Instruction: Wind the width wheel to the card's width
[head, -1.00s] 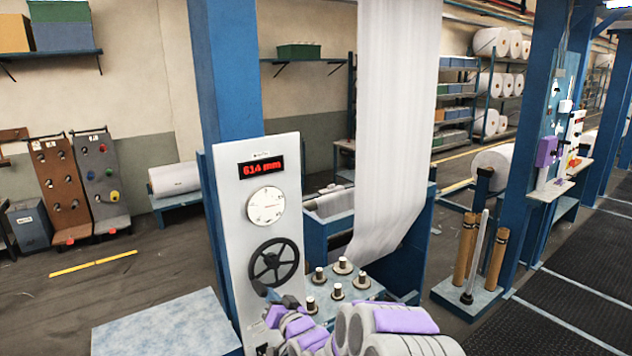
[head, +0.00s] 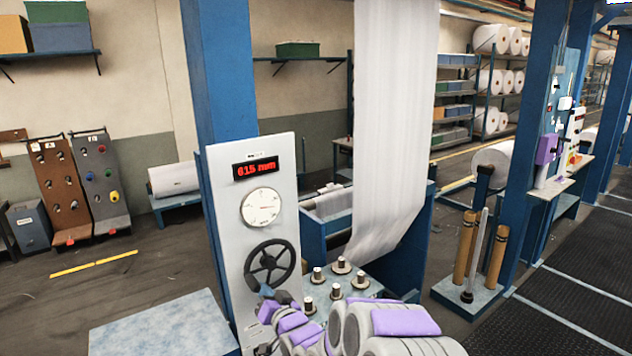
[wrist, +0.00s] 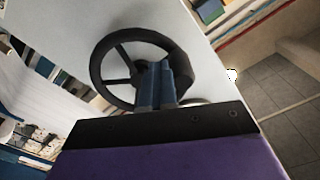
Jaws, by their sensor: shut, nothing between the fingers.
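The black three-spoked width wheel (head: 269,264) is mounted on a pale upright panel (head: 229,234). Above it are a round white dial (head: 262,207) and a red display (head: 256,169) that appears to read 615 mm. My gripper (head: 268,292) is at the wheel's lower rim in the head view. In the wrist view, my gripper's blue fingers (wrist: 156,84) are shut with nothing between them and overlap the lower right of the wheel (wrist: 118,66). I cannot tell whether they touch the rim or a spoke. No card can be made out.
Several metal posts (head: 340,265) stand on a blue-grey bench right of the panel. A white fabric sheet (head: 393,110) hangs behind. A low pale table top (head: 160,325) lies left of the panel. Brown tubes (head: 496,257) stand farther right.

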